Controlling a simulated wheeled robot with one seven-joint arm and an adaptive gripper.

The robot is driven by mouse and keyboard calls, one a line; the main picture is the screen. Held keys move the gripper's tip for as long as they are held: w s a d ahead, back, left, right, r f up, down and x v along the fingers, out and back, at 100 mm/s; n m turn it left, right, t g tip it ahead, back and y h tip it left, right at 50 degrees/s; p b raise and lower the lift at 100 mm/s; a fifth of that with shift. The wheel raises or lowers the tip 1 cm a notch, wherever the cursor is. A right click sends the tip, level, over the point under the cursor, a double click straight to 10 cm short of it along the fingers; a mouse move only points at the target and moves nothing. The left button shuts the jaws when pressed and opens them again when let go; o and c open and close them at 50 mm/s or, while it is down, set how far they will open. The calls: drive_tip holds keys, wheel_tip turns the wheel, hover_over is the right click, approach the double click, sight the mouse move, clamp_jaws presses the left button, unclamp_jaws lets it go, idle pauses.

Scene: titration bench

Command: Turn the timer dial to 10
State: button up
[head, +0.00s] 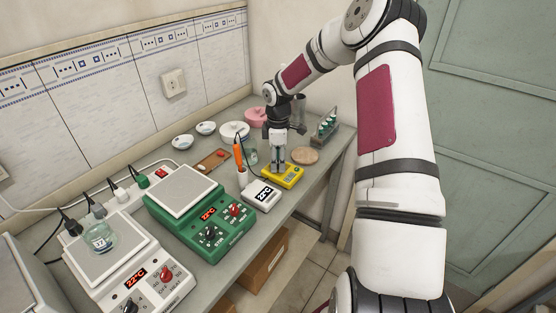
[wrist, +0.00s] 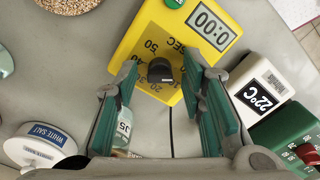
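The yellow timer (head: 289,179) stands on the bench in the head view, under my gripper (head: 278,163). In the wrist view the timer (wrist: 142,42) shows a display (wrist: 210,27) reading 0:00 and a green button (wrist: 174,3). Its black dial (wrist: 160,72) sits among printed numbers, with 20, 30, 40, 50 and SEC legible. My gripper (wrist: 160,67) is open, its green-padded fingers on either side of the dial with gaps to it. I cannot tell which number the dial points to, nor the fingers' exact height above the timer.
A white 22°C meter (wrist: 265,88) stands close beside the timer. A green hotplate (head: 203,215) and white hotplate (head: 150,285) stand to the left. A white salt jar (wrist: 38,148), a cork mat (head: 305,156) and a vial rack (head: 327,127) are nearby. An orange-handled tool (head: 238,156) stands near my gripper.

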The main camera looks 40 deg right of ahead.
clamp_jaws()
drive_tip(key=shift+m, duration=0.3)
drive_tip(key=m+b, duration=0.1)
drive_tip(key=m, duration=0.3)
drive_tip(key=shift+m, duration=0.3)
drive_tip(key=shift+m+b, duration=0.55)
drive_tip(key=shift+m, duration=1.75)
drive_tip(key=shift+o, duration=1.3)
unclamp_jaws()
drive_tip(key=shift+r, duration=0.15)
